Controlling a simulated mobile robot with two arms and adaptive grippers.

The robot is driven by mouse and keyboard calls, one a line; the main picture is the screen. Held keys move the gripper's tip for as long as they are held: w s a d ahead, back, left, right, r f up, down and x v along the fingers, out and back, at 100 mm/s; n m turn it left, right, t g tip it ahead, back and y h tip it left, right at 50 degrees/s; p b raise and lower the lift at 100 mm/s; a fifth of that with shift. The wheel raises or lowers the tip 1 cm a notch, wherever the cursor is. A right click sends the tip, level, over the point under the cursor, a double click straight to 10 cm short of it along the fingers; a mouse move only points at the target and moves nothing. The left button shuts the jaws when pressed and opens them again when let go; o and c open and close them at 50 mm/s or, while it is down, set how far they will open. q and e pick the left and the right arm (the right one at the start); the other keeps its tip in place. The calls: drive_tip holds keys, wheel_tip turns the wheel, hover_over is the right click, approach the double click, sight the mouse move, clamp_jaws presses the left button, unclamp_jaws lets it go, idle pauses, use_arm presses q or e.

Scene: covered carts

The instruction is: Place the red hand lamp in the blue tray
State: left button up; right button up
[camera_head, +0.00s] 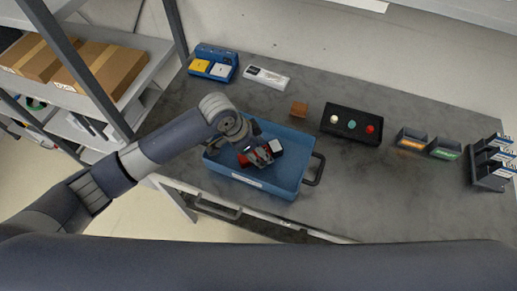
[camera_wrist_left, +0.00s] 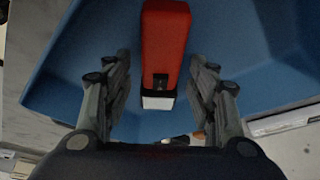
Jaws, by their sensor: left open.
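The blue tray (camera_head: 291,179) stands on the grey worktop near its front edge, with a dark handle at its right side. The red hand lamp (camera_head: 275,147) is in the tray. In the left wrist view the lamp (camera_wrist_left: 165,45) is a red block with a black patch and a white end, over the blue tray floor (camera_wrist_left: 240,60). My left gripper (camera_head: 262,157) is low over the tray at the lamp. In the wrist view its two fingers (camera_wrist_left: 162,90) stand apart on either side of the lamp's white end, with gaps showing. My right gripper is not in view.
A black box with coloured buttons (camera_head: 352,124), a small brown block (camera_head: 299,109) and small bins (camera_head: 428,145) stand behind and right of the tray. A blue holder (camera_head: 213,63) is at the back left. Shelving with cardboard boxes (camera_head: 100,70) stands left.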

use_arm(q)
drive_tip(key=b+v, duration=0.1)
drive_tip(key=v, duration=1)
drive_tip(key=shift+r, duration=0.4)
drive_tip(key=shift+a, duration=0.1)
drive_tip(key=shift+s, duration=0.1)
